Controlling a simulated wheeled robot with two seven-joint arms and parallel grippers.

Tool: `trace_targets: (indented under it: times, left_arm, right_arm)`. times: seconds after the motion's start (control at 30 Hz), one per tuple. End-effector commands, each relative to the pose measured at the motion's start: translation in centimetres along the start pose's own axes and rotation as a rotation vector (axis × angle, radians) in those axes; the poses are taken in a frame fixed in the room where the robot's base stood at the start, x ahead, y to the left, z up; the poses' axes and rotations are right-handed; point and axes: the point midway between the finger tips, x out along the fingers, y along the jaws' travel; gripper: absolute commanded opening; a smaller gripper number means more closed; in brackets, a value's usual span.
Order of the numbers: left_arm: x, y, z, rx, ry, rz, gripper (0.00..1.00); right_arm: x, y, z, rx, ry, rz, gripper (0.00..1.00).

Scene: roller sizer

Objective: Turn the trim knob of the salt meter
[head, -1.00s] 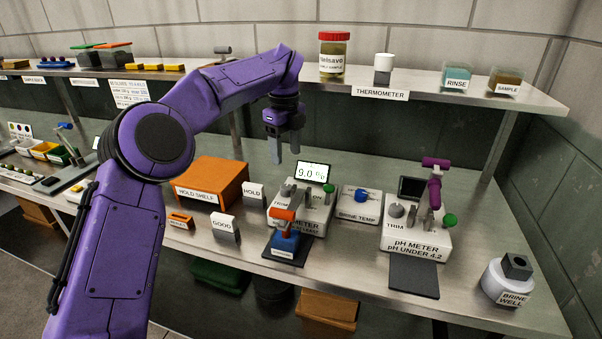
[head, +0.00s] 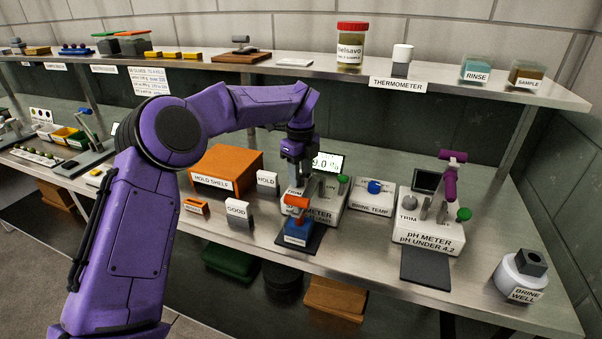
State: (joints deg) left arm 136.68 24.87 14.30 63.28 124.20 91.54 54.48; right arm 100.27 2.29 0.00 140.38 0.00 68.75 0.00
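The salt meter (head: 325,212) is a white box on the bench. Its lit screen (head: 328,163) reads about 9.0 and is partly covered by my gripper. A green knob (head: 343,180) stands at its right. Its trim knob is at the left of the top, by the word TRIM, and is mostly hidden behind my fingers. My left gripper (head: 295,186) points down right at the trim knob. I cannot tell whether its fingers touch or grip the knob. An orange-and-blue device (head: 297,220) stands on a dark mat in front of the meter. My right gripper is not in view.
The pH meter (head: 430,235), with its own trim knob and a purple-topped arm, stands to the right. The brine temp unit (head: 372,198) sits between the meters. A shelf (head: 450,88) runs above the bench.

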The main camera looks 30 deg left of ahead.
Motion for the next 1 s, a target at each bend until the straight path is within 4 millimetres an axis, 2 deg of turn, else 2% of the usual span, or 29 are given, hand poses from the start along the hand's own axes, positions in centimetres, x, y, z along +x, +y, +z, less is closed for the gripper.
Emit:
trace_targets:
  times: [0.03,0.1,0.27,0.5,0.6,0.9,0.93,1.0]
  left_arm:
    - [0.0,0.0,0.0,0.0,0.0,0.0,0.22]
    - [0.0,0.0,0.0,0.0,0.0,0.0,0.05]
    - [-0.1,0.0,0.0,0.034,0.003,0.0,0.05]
    - [-0.4,0.0,0.0,0.376,0.004,0.0,0.05]
    - [-0.3,0.0,0.0,0.456,0.001,-0.001,0.05]
    - [-0.1,0.0,0.1,0.474,-0.002,-0.003,0.05]
    - [-0.1,0.0,0.1,0.473,-0.002,-0.003,0.45]
    - [-0.1,0.0,0.1,0.473,-0.002,-0.002,0.61]
  right_arm:
    - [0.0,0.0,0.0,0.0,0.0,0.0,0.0]
    - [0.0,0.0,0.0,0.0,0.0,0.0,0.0]
    - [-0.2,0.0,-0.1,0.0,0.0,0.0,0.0]
    - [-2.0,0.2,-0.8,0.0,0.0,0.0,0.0]
    - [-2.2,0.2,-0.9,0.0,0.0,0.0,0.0]
    - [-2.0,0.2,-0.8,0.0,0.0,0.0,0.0]
    - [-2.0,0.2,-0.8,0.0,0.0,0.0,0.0]
    - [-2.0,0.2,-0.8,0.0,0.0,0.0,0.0]
